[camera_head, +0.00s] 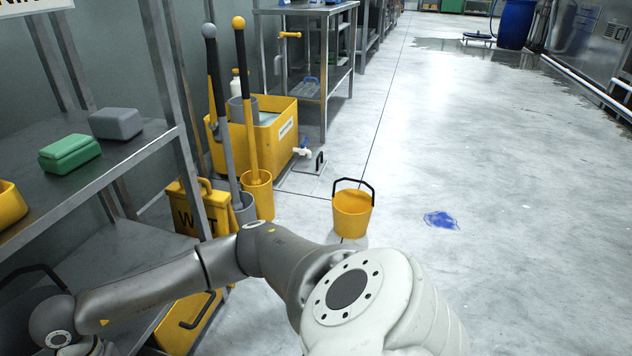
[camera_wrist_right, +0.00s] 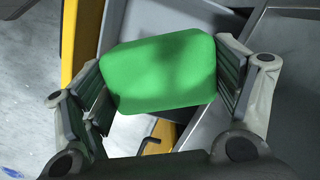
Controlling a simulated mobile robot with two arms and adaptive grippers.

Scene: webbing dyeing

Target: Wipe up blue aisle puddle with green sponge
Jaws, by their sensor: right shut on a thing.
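In the right wrist view, my right gripper (camera_wrist_right: 165,82) is shut on a green sponge (camera_wrist_right: 160,72), its fingers on the two sides of it. This gripper is not seen in the head view, where only the grey and white arm shows. The blue puddle (camera_head: 441,220) lies on the pale floor, right of a yellow bucket (camera_head: 352,213). A green block (camera_head: 70,153), looking like stacked sponges, lies on the shelf at left. My left gripper is not in view.
A metal shelf (camera_head: 120,160) at left holds a grey block (camera_head: 116,123) and a yellow item. A yellow wet-floor sign (camera_head: 200,208), mops in holders and a yellow mop bucket (camera_head: 270,142) stand beside it. The floor around the puddle is clear.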

